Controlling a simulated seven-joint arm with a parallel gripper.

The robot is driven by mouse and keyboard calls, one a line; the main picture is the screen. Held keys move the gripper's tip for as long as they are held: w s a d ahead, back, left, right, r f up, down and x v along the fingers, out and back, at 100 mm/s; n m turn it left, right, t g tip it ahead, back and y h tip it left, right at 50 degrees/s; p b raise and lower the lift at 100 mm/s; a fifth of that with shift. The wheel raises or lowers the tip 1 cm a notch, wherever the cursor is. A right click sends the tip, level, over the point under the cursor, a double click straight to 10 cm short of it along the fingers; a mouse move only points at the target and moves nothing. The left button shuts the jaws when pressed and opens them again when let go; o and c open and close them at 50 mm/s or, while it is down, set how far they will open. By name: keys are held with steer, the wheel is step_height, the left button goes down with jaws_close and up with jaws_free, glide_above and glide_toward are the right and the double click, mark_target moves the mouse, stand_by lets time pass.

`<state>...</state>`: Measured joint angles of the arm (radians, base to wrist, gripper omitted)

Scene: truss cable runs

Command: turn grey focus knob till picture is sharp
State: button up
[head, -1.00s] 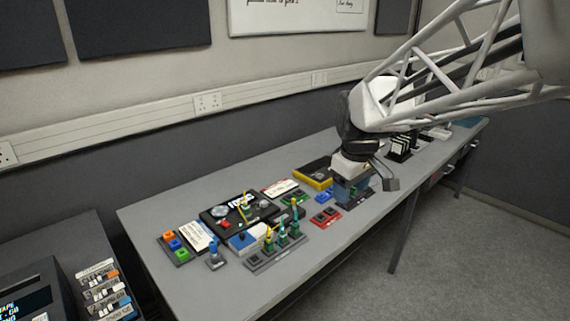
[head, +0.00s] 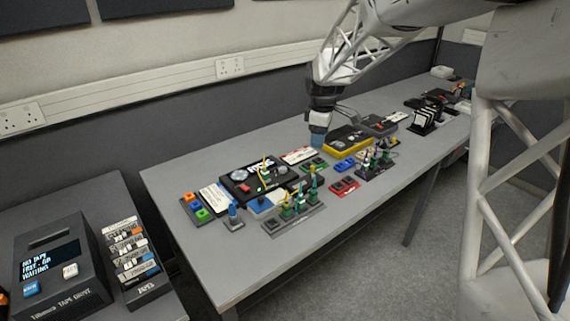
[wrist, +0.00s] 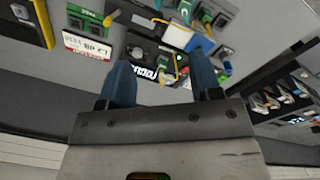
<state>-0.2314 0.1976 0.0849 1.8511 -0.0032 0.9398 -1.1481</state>
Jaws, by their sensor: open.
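A black box (head: 240,190) lies on the long grey table, with a white label whose lettering seems to read FOCUS. A grey round disc (head: 240,175) sits on its left part and a darker round knob (head: 282,170) on its right; I cannot tell for sure which is the focus knob. My gripper (head: 319,138) points down above the table, behind and to the right of the box, apart from it. In the wrist view its two blue fingers (wrist: 164,80) are spread and empty, with the box beyond, between them. The picture's sharpness is too small to read.
Pegged cable blocks (head: 297,210) stand before the box. A yellow-edged case (head: 348,140) and a red block (head: 344,187) lie to its right; coloured buttons (head: 197,207) are at its left. A tape drive (head: 62,270) stands on the left desk. A yellow cable arches over the box.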

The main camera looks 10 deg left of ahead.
steer(key=w+a+f+n, duration=0.3)
steer(key=w+a+f, duration=0.3)
steer(key=w+f, duration=0.15)
steer(key=n, duration=0.4)
glide_above(283, 168)
steer(key=shift+g, duration=0.4)
step_height(283, 168, down, 7)
steer(key=shift+w+f, duration=0.1)
steer(key=shift+f, duration=0.05)
steer(key=shift+f, duration=0.1)
steer(key=shift+f, duration=3.8)
steer(key=c, duration=0.9)
